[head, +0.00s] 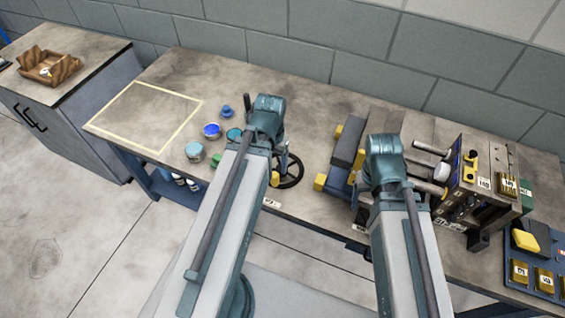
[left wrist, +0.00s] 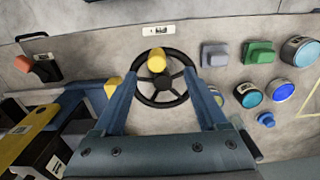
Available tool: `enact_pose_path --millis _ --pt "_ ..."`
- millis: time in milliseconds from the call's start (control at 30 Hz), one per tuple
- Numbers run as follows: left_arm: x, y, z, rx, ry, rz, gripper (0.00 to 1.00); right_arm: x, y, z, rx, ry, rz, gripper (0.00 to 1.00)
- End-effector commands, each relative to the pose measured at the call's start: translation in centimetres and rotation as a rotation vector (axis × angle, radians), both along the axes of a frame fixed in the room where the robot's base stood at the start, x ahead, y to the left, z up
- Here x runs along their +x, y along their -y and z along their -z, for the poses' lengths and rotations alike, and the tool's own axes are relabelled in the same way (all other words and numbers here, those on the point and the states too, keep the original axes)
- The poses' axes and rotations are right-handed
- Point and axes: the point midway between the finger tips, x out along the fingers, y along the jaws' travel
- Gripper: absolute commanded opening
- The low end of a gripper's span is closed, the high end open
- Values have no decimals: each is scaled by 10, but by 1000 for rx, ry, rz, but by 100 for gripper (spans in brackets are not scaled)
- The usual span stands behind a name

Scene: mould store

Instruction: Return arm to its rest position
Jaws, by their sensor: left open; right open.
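My left arm reaches forward over the workbench (head: 223,160). In the left wrist view my left gripper (left wrist: 160,88) is open, with nothing held. Its fingers frame a black handwheel (left wrist: 161,99) with a yellow knob (left wrist: 157,60). The handwheel also shows beside the left wrist in the head view (head: 297,172). My right arm (head: 401,240) reaches over the bench, by the block device on the right. Its teal wrist hides its fingers, and I see nothing held.
Blue and green jars and caps (head: 211,131) stand left of the left wrist. A yellow taped rectangle (head: 143,150) on the bench is empty. A block device (head: 470,175) and a blue tray (head: 516,268) are at right. A wooden tray (head: 40,72) sits on the left cabinet.

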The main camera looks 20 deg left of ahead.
Motion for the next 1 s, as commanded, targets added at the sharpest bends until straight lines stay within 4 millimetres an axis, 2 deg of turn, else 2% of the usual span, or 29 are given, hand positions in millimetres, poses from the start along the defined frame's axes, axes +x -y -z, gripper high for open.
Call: enact_pose_path --millis 33,167,733,867,1000 --pt "0 0 -10 0 0 0 75 0 0 -10 0 0 0 72" --pt "0 0 -19 0 0 0 75 0 0 -19 0 0 0 72" --pt "0 3 -17 1 -1 5 75 0 0 -17 0 0 0 72" --pt "1 30 -17 12 -10 54 75 0 0 -17 0 0 0 72" --pt "-3 79 -17 41 -25 142 75 0 0 -17 0 0 0 72"
